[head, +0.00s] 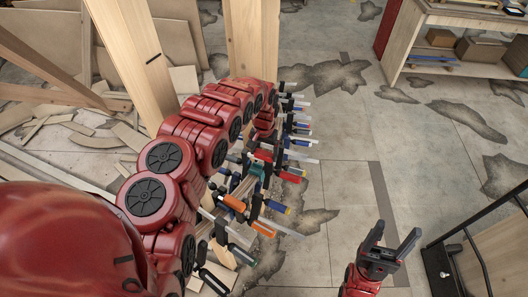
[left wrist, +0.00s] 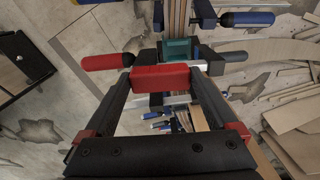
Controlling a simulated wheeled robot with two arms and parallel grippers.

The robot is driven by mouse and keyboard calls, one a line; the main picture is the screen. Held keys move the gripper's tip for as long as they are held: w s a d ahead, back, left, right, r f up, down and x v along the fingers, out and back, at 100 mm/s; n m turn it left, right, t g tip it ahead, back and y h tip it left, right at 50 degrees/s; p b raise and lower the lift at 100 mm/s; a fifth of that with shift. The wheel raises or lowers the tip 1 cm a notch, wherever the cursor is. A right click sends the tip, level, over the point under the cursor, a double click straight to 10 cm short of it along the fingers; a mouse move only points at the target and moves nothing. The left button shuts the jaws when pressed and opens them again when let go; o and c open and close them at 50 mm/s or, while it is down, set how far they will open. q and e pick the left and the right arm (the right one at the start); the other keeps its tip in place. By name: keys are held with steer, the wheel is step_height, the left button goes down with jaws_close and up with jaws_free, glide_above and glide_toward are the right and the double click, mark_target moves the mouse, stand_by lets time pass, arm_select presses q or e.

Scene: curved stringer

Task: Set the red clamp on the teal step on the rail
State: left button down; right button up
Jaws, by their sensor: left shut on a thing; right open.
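In the left wrist view a red block of the red clamp (left wrist: 160,78) sits between the fingertips of my left gripper (left wrist: 163,76), which is shut on it. The teal step (left wrist: 178,50) shows on the rail (left wrist: 177,16) just beyond the clamp. I cannot tell whether clamp and step touch. In the head view the teal step (head: 257,169) is on the rail below my left gripper (head: 264,130), whose fingertips are partly hidden among clamps. My right gripper (head: 395,242) is open and empty, low at right, away from the rail.
Several clamps with blue, orange and dark handles crowd the rail, such as an orange-handled one (head: 234,203). A black-framed cart (head: 440,262) stands at lower right and a shelf (head: 450,45) at upper right. Wood boards (head: 60,130) lie at left.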

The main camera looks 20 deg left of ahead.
arm_select(q)
steer(key=shift+f, duration=0.15)
steer(key=shift+f+b, duration=1.2)
steer(key=shift+f, duration=0.3)
steer(key=shift+f+b, duration=1.15)
steer(key=shift+f, duration=0.4)
steer(key=shift+f+b, duration=0.4)
steer(key=shift+f, duration=0.1)
jaws_free()
